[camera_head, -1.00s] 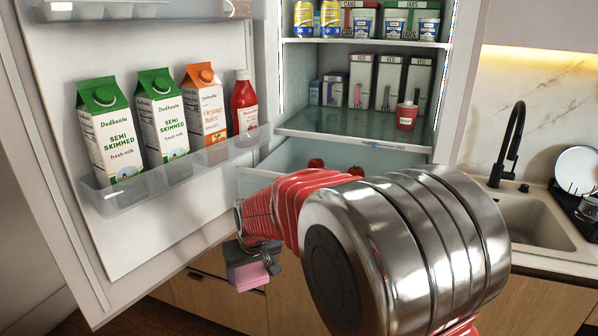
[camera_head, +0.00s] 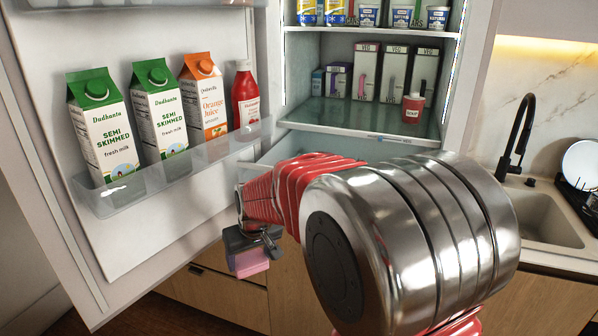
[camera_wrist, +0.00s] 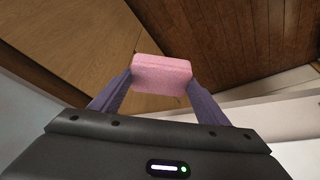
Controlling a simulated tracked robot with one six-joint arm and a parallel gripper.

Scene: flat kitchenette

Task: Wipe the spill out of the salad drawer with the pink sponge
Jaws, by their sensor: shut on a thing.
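The pink sponge (camera_wrist: 161,74) is held between the two fingers of my gripper (camera_wrist: 160,84) in the wrist view. My gripper (camera_head: 252,247) is outside the fridge, low and apart from the drawer.
The fridge door stands open at the left, with cartons (camera_head: 102,125) and a red bottle (camera_head: 245,95) in its rack (camera_head: 170,172). A sink (camera_head: 545,215) is at the right.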

